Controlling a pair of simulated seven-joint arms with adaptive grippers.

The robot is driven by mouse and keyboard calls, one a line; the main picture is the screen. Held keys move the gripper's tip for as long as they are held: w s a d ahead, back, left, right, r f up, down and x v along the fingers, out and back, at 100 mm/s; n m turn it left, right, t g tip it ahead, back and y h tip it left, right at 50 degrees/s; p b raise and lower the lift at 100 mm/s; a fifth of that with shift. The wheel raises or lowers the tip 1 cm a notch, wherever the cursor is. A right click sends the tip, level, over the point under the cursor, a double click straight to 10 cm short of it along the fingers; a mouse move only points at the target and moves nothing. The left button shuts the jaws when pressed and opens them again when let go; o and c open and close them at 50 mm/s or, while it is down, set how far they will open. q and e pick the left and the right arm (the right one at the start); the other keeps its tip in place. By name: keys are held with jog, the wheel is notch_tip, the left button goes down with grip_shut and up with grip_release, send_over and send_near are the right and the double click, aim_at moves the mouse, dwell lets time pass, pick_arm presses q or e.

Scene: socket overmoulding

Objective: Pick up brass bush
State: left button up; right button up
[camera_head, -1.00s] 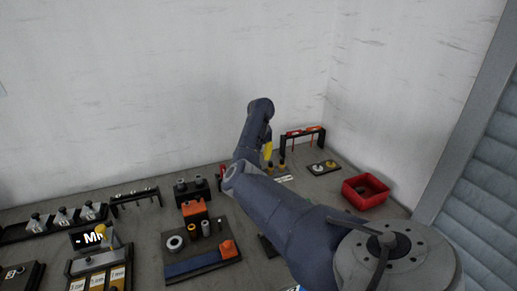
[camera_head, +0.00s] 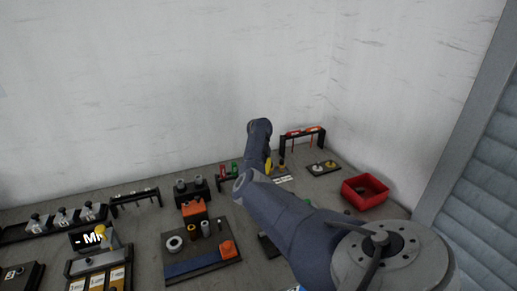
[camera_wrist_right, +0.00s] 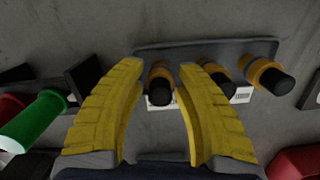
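Three brass bushes with black ends stand in a row on a dark grey holder (camera_wrist_right: 205,50) in the right wrist view. The left-hand brass bush (camera_wrist_right: 157,72) lies between the fingertips of my right gripper (camera_wrist_right: 160,68), which is open with yellow fingers. The middle bush (camera_wrist_right: 220,68) is just outside the right finger and partly hidden by it. The right-hand bush (camera_wrist_right: 262,72) is clear of the fingers. I cannot tell whether a finger touches the left-hand bush. In the head view my arm hides most of the right gripper (camera_head: 268,163). My left gripper is not in view.
A green cylinder (camera_wrist_right: 35,120) lies left of the fingers, and a red bin (camera_head: 365,191) stands to the right. A black rack (camera_head: 303,131) is behind. A fixture plate (camera_head: 203,262) with several parts is left of my arm.

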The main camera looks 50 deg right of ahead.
jog(key=shift+o, duration=0.2)
grip_shut()
jog(key=shift+r, duration=0.1)
